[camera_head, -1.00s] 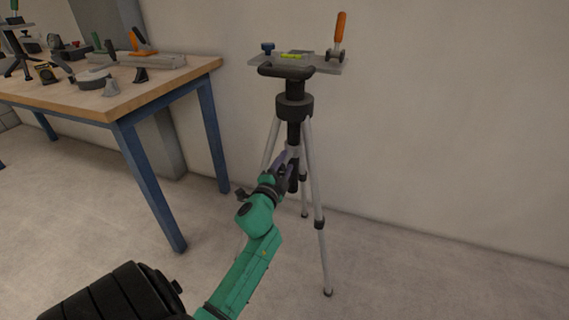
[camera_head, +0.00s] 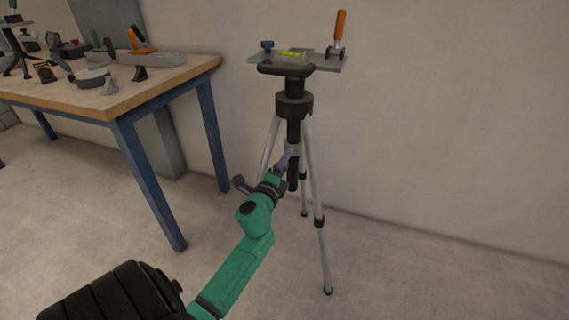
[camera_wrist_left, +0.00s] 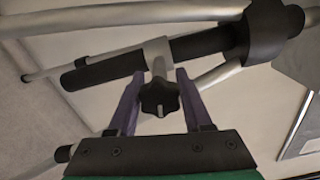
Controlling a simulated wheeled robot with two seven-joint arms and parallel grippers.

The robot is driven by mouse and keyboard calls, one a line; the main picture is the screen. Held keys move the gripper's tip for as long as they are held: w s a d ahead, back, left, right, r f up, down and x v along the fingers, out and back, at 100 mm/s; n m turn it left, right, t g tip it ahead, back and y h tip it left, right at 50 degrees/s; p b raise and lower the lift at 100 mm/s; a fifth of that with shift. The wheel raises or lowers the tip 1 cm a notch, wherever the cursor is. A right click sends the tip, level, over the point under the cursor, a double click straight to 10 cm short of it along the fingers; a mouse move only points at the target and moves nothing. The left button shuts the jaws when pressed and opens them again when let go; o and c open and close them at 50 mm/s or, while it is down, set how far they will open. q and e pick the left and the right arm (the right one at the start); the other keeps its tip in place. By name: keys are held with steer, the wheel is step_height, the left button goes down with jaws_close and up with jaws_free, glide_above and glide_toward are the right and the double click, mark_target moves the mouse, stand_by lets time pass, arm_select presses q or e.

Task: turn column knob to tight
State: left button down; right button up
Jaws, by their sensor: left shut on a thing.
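The column knob (camera_wrist_left: 160,97) is a black lobed knob on a light grey collar around the tripod's dark centre column (camera_wrist_left: 103,69). In the wrist view it sits between the two purple fingers of my left gripper (camera_wrist_left: 157,84), which is shut on it. In the head view the left gripper (camera_head: 284,162) is at the column below the tripod's shoulder, and it hides the knob. The tripod (camera_head: 294,106) stands upright on grey legs. It carries a flat grey plate (camera_head: 322,61) with a yellow-green level, a blue knob and an orange handle. My right gripper is not in view.
A wooden workbench (camera_head: 120,102) with blue legs stands at the left, with several tools and fixtures on it. A plain wall (camera_head: 450,120) is close behind the tripod. The floor (camera_head: 420,285) right of the tripod is clear.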

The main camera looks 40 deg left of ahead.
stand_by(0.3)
arm_select(q)
steer(key=shift+c, duration=1.8)
jaws_free()
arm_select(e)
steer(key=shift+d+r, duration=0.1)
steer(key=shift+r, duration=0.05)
arm_select(q)
steer(key=b+v, duration=0.1)
steer(key=v, duration=1.3)
steer(key=shift+s+b, duration=0.25)
steer(key=shift+b, duration=0.1)
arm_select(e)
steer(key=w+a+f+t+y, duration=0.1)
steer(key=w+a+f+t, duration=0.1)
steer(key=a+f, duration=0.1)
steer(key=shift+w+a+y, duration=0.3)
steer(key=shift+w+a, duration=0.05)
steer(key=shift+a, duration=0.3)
arm_select(q)
steer(key=shift+d, duration=0.15)
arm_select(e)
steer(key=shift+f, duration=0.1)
